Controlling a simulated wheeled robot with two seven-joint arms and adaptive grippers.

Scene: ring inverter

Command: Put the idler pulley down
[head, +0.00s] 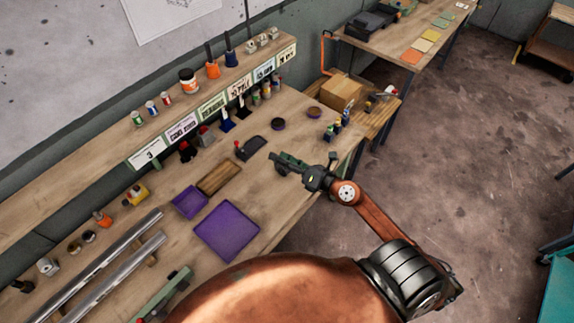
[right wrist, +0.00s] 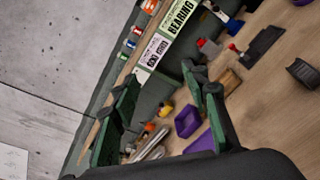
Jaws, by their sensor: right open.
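A dark round piece (head: 278,123), which looks like the idler pulley, lies on the wooden workbench beyond my right gripper. A dark curved piece, likely the same one, shows at the right of the right wrist view (right wrist: 302,72). My right gripper (head: 285,163) is over the bench near its front edge. Its green fingers stand apart in the right wrist view (right wrist: 162,100), with nothing held between them.
A dark bracket (head: 250,148), a wooden tray (head: 219,178) and two purple trays (head: 226,231) (head: 189,202) lie left of my right gripper. Metal rails (head: 115,262) are at lower left. A labelled shelf (head: 212,109) runs behind.

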